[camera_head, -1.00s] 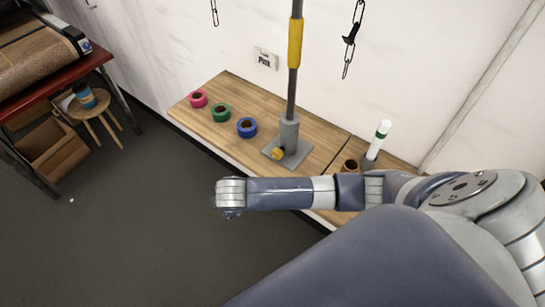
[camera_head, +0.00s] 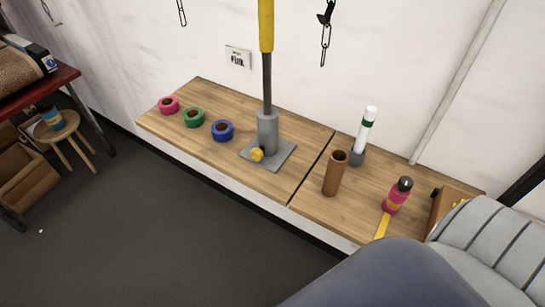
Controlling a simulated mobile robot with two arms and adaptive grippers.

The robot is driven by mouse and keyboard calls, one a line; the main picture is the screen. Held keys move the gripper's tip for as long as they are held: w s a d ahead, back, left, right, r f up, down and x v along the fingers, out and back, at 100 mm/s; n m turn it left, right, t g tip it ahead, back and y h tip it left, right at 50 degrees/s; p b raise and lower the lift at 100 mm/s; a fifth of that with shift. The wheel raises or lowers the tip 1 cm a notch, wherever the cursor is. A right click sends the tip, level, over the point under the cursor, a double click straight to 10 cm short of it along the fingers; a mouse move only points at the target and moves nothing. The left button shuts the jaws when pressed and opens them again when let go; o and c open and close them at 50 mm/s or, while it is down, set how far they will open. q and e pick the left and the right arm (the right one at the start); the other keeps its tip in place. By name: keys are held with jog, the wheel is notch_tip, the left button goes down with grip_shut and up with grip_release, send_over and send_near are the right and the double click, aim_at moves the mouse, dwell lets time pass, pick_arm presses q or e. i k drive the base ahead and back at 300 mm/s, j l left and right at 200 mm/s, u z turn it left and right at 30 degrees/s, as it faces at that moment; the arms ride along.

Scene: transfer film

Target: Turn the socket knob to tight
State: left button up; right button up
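The socket (camera_head: 267,131) is a grey upright tube on a square grey plate, standing on the wooden bench. A dark pole with a yellow sleeve (camera_head: 266,26) stands upright in it. The yellow socket knob (camera_head: 257,154) is low on the front of the socket, and its setting is too small to read. Neither gripper is in view. A blue-grey and silver part of my arm fills the lower right corner, and nothing of mine touches the socket or knob.
Pink (camera_head: 169,105), green (camera_head: 194,117) and blue (camera_head: 222,130) tape rolls lie left of the socket. A brown tube (camera_head: 335,173), a white tube (camera_head: 366,129) and a pink bottle (camera_head: 397,195) stand to its right. Chains hang on the wall. The floor in front is clear.

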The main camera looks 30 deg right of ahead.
aim_at(257, 154)
jog(key=i+z, duration=0.15)
jog(key=z, duration=1.55)
jog(key=i+j+z, duration=0.1)
jog(key=j+z, duration=1.1)
jog(key=z, duration=0.15)
jog(key=k+j+z, duration=0.15)
jog(key=j+z, duration=0.2)
jog(key=z, duration=0.15)
